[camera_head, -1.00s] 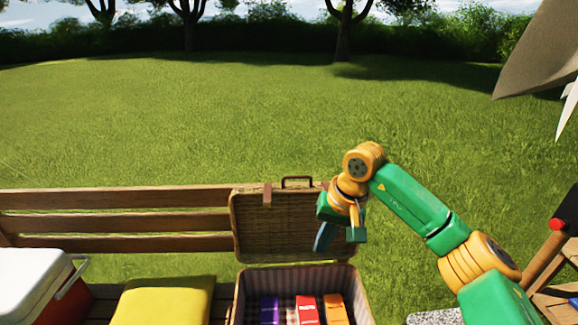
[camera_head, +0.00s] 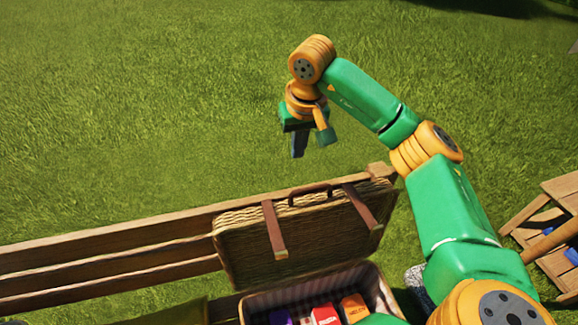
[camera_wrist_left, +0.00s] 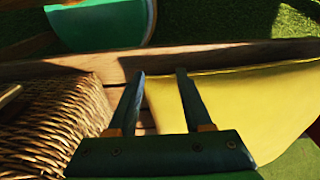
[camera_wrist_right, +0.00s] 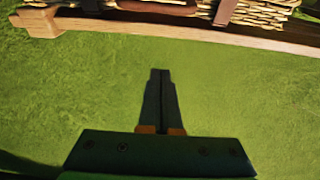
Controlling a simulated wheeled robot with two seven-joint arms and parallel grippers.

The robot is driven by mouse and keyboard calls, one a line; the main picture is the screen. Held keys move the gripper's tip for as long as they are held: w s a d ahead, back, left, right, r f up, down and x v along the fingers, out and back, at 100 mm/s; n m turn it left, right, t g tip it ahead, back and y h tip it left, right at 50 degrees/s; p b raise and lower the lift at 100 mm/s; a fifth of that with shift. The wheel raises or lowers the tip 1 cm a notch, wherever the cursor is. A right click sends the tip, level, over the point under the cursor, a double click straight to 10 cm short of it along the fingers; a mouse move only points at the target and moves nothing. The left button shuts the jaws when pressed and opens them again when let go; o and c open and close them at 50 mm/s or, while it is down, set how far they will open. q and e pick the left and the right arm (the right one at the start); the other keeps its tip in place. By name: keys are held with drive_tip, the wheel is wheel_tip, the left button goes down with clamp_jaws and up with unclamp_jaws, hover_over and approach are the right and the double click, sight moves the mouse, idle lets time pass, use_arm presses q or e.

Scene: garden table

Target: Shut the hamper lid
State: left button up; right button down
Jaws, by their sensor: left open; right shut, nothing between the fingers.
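The wicker hamper's lid (camera_head: 310,235) stands open and upright by the bench back, with two brown straps and a handle at its top edge. The hamper's lined body (camera_head: 374,284) is below it, holding several coloured packs, partly cut off by the frame. My right gripper (camera_head: 299,156) is shut and empty, above and beyond the lid's top edge, apart from it. In the right wrist view its fingers (camera_wrist_right: 160,72) are over grass, with the lid's wicker (camera_wrist_right: 262,14) at the top. My left gripper (camera_wrist_left: 160,72) is open and empty beside wickerwork (camera_wrist_left: 50,125); the head view does not show it.
The wooden bench back (camera_head: 110,250) runs behind the hamper. A yellow cushion (camera_wrist_left: 225,100) lies on the bench by my left gripper. A wooden chair-like frame (camera_head: 545,235) stands at the right. Open grass (camera_head: 130,110) lies behind the bench.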

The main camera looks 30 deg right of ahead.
drive_tip(key=f, duration=0.2)
drive_tip(key=s+f+p, duration=0.1)
drive_tip(key=shift+s+d+f, duration=0.15)
drive_tip(key=shift+s+f, duration=0.05)
drive_tip(key=shift+f, duration=0.2)
use_arm(q)
drive_tip(key=r+p, duration=0.1)
drive_tip(key=s+r+p, duration=0.1)
drive_tip(key=r, duration=0.1)
drive_tip(key=r+p, duration=0.2)
drive_tip(key=shift+s+r, duration=0.15)
drive_tip(key=shift+s, duration=0.1)
use_arm(e)
drive_tip(key=f, duration=0.1)
drive_tip(key=s+f, duration=0.1)
drive_tip(key=f, duration=0.1)
drive_tip(key=s+f, duration=0.1)
drive_tip(key=shift+a+f, duration=0.3)
drive_tip(key=shift+a, duration=0.05)
use_arm(q)
drive_tip(key=shift+w, duration=0.1)
use_arm(e)
drive_tip(key=shift+w, duration=0.15)
